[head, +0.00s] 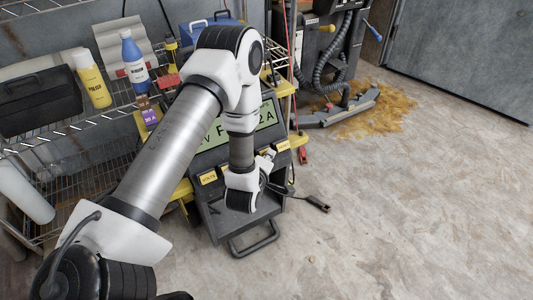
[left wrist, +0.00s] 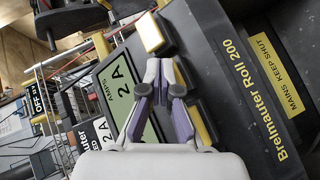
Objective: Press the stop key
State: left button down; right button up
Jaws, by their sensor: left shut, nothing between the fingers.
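A dark machine (head: 222,222) stands in front of the wire shelf, with a green display (head: 264,117) and a row of yellow keys along its lower edge. A left key (head: 208,177) and a right key (head: 283,145) show in the head view; their lettering is too small to read, so I cannot tell which is stop. My left gripper (head: 268,156) is shut and empty over the row. In the left wrist view its fingertips (left wrist: 160,64) point at the panel between the display (left wrist: 122,92) and the keys, one yellow key (left wrist: 150,33) lying just beyond them. Contact cannot be told. My right gripper is out of view.
The wire shelf (head: 75,128) at left holds a yellow bottle (head: 92,82), a blue-white bottle (head: 133,62) and a black case. A carry handle (head: 255,243) projects at the machine's front. A cable plug (head: 317,203) lies on the floor. Floor at right is open.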

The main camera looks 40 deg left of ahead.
pick_arm(q)
jog(key=shift+w+a+f, duration=0.1)
jog(key=shift+a+f, duration=0.05)
jog(key=shift+a, duration=0.05)
dwell(0.3)
jog(key=shift+d, duration=0.1)
jog(key=shift+s+d+r, duration=0.3)
jog(key=shift+d+r, duration=0.15)
jog(key=shift+d, duration=0.1)
jog(key=d+r, duration=0.1)
jog(key=s+d+p, duration=0.1)
jog(key=d+r, duration=0.1)
jog(key=d, duration=0.1)
jog(key=shift+s+r, duration=0.3)
dwell(0.3)
dwell(0.6)
